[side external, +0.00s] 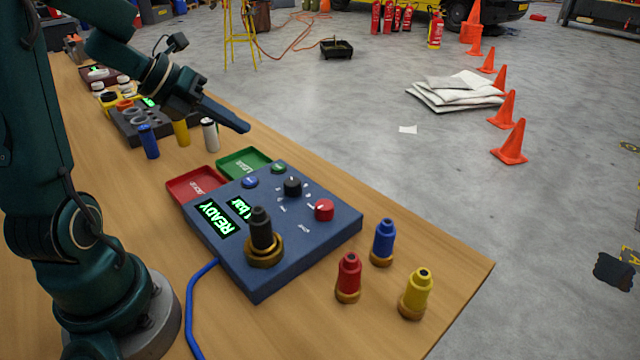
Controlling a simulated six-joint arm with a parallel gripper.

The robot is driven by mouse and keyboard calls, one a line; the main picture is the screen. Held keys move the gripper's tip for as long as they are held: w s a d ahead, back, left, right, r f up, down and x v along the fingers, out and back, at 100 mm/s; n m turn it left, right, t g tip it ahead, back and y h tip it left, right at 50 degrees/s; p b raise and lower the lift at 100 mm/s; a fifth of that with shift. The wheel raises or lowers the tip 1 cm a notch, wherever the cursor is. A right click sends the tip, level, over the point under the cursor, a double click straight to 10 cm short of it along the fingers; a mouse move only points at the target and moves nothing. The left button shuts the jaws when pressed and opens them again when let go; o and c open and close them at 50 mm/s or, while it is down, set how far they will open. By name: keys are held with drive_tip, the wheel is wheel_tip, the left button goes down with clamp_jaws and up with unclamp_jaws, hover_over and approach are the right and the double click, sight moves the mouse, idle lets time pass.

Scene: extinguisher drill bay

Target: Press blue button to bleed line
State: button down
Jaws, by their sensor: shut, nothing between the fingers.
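My gripper (244,127) is shut and empty. In the picture it appears above the green tray and the blue button, apart from both; its exact height is hard to tell. A green button (279,168), a black knob (292,186) and a red button (323,210) share the box top. A green display (215,218) on the box reads READY. A smaller green readout (241,208) sits beside it.
A black fitting with a brass base (262,240) stands on the box. Red (348,278), blue (383,242) and yellow (415,294) fittings stand to the right. Red (190,186) and green (240,160) trays adjoin the box. Small cylinders (148,142) stand behind on the wooden table (440,262).

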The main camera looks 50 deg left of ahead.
sight(244, 182)
drive_tip(key=shift+f, duration=4.4)
drive_tip(key=shift+f, duration=0.1)
drive_tip(key=shift+f, duration=0.3)
drive_tip(key=shift+f, duration=0.45)
drive_tip(key=shift+r, duration=0.9)
drive_tip(key=shift+r, duration=2.5)
